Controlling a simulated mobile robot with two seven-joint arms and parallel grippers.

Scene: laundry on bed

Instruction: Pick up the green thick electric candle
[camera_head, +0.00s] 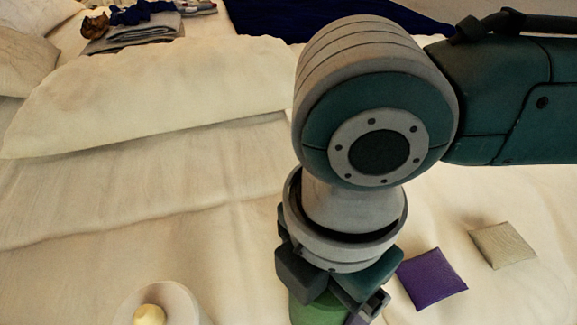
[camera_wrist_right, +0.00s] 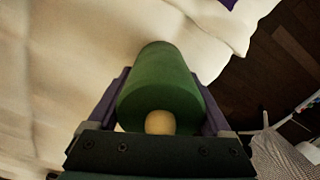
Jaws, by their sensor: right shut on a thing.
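The green thick electric candle (camera_wrist_right: 160,80) is a wide green cylinder with a pale rounded tip in the right wrist view. My right gripper (camera_wrist_right: 160,100) is shut on it, with one finger on each side of the candle. In the head view the candle (camera_head: 316,308) shows only in part below my right gripper (camera_head: 338,312), at the bottom edge of the picture. My arm hides much of the candle there, and its base is out of view. My left gripper is not in view.
A white candle (camera_head: 178,303) with a pale yellow tip stands at the bottom left. A purple square (camera_head: 432,279) and a beige square (camera_head: 502,246) lie on the bed to the right. Folded clothes (camera_head: 130,34) lie at the back left. The bed's middle left is clear.

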